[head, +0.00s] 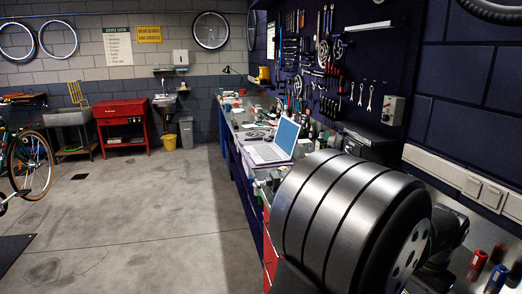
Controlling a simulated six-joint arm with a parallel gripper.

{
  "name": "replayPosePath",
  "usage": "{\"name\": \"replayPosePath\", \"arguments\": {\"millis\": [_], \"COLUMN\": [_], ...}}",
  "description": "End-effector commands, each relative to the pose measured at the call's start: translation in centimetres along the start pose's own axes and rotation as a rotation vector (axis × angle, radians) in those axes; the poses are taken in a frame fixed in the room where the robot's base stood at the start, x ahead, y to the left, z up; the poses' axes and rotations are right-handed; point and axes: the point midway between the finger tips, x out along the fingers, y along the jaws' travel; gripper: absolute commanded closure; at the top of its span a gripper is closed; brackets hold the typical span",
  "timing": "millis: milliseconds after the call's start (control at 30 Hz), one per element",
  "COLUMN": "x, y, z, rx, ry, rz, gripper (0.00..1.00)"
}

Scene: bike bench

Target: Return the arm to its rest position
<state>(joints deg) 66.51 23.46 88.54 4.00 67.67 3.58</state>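A large grey banded cylinder with a dark end fills the lower right of the head view; it looks like a link of my own arm, close to the camera. My gripper and its fingertips do not show in this view, so I cannot see whether it holds anything. The arm covers the near part of the workbench (231,129). Farther along, an open laptop (272,148) stands on the bench.
Tools hang on the dark pegboard (378,62) above the bench. Red and blue cylindrical items (478,261) stand at the lower right. A red cabinet (123,123), a yellow bucket (169,142) and a bicycle (28,165) are across the room. The concrete floor is mostly clear.

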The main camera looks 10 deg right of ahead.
Motion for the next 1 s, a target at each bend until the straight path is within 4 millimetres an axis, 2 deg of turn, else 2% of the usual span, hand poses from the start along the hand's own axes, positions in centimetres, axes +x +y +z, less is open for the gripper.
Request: {"name": "replayPosePath", "arguments": {"millis": [33, 200, 400, 833, 1000], "x": [1.1, 3.7, 5.2, 5.3, 3.9], "y": [0.0, 0.0, 0.0, 0.0, 0.0], "z": [0.1, 0.1, 0.0, 0.0, 0.0], "rx": [0.0, -0.001, -0.001, 0.0, 0.0], "ry": [-0.005, -0.004, -0.001, 0.0, 0.002], "rz": [0.0, 0.0, 0.0, 0.0, 0.0], "gripper": [0.54, 0.54, 0.54, 0.54, 0.54]}}
